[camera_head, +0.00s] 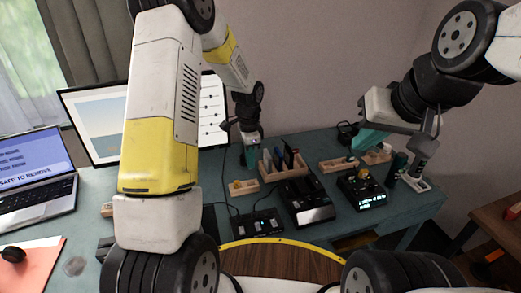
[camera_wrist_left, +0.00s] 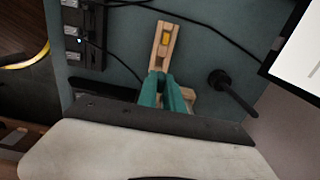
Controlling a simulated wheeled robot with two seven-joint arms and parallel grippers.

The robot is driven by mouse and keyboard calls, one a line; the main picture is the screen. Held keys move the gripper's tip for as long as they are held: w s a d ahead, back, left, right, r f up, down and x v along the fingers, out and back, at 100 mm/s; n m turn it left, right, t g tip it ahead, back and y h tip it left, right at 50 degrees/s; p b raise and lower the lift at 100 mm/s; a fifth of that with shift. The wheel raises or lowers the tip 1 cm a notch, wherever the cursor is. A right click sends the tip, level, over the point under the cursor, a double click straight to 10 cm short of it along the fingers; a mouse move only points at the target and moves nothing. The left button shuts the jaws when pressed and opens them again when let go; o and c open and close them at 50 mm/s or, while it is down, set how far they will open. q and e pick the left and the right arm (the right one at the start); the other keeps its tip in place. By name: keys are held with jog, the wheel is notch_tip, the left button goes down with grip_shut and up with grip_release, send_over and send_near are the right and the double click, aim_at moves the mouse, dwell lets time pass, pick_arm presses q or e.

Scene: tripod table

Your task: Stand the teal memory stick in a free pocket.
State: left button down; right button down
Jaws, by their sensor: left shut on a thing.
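My left gripper (camera_head: 250,155) has teal fingers pointing down beside the left end of a wooden rack (camera_head: 286,172). The rack holds several upright sticks, one of them blue (camera_head: 277,156). In the left wrist view the fingers (camera_wrist_left: 166,90) are shut on a thin thing, taken as the teal memory stick; it is hardly told apart from the teal fingers. The fingers hide most of the rack there. My right gripper (camera_head: 369,139) hangs over the right side of the table, its fingers too unclear to judge.
A small wooden holder with a yellow piece (camera_head: 243,187) stands left of the rack. Black devices (camera_head: 308,203) with cables stand in front. A wooden tray (camera_head: 337,165) and a dark green cylinder (camera_head: 397,168) are at the right. A monitor and laptop (camera_head: 38,175) stand left.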

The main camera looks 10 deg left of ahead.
pick_arm(q)
jog(key=shift+f, duration=2.95)
jog(key=shift+f, duration=1.35)
jog(key=c, duration=1.4)
grip_release()
notch_tip(320, 180, up, 8)
jog(key=shift+f, duration=0.15)
